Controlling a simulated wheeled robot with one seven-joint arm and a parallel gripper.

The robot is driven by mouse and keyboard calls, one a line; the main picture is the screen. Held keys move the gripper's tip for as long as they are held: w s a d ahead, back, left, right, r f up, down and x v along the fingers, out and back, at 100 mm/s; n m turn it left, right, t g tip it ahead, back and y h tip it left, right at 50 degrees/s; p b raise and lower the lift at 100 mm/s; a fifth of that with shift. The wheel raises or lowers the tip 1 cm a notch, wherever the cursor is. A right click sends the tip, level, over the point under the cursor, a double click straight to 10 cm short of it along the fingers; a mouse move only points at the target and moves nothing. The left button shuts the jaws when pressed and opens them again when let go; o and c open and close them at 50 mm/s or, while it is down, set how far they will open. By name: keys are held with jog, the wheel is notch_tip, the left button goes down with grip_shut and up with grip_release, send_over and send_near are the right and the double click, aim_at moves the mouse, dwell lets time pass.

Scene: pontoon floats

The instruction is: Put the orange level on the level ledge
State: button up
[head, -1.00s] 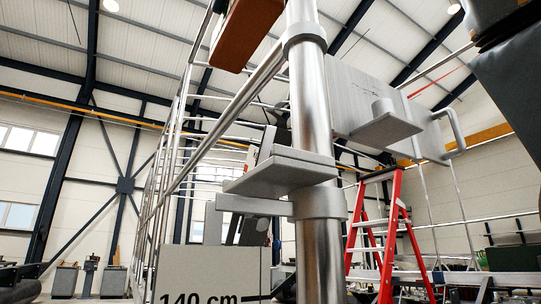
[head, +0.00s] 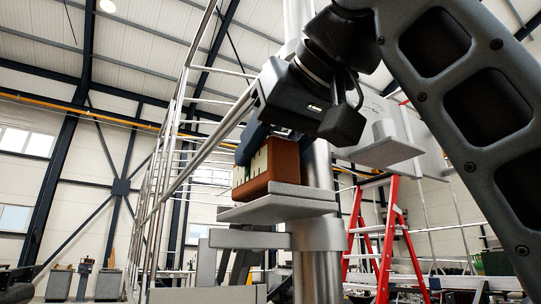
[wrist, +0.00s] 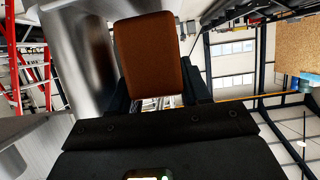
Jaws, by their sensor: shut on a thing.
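The orange level (head: 284,163) is a brown-orange block with a cream marked side. My gripper (head: 256,143) comes in from the upper right and is shut on the level's upper part. In the wrist view, the level (wrist: 149,56) shows as a plain orange-brown face between the dark fingers.
The shiny post (head: 317,235) stands right beside the level. A second grey shelf (head: 385,152) on a flat panel is to the right. A red ladder (head: 392,225) stands behind. Metal railings (head: 170,170) run along the left.

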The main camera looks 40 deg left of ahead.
jog(key=shift+f, duration=0.75)
jog(key=shift+f, duration=0.15)
jog(key=o, duration=0.9)
jog(key=shift+r, duration=0.2)
jog(key=b+v, duration=0.3)
jog(key=v, duration=0.9)
jog(key=shift+s+f, duration=0.1)
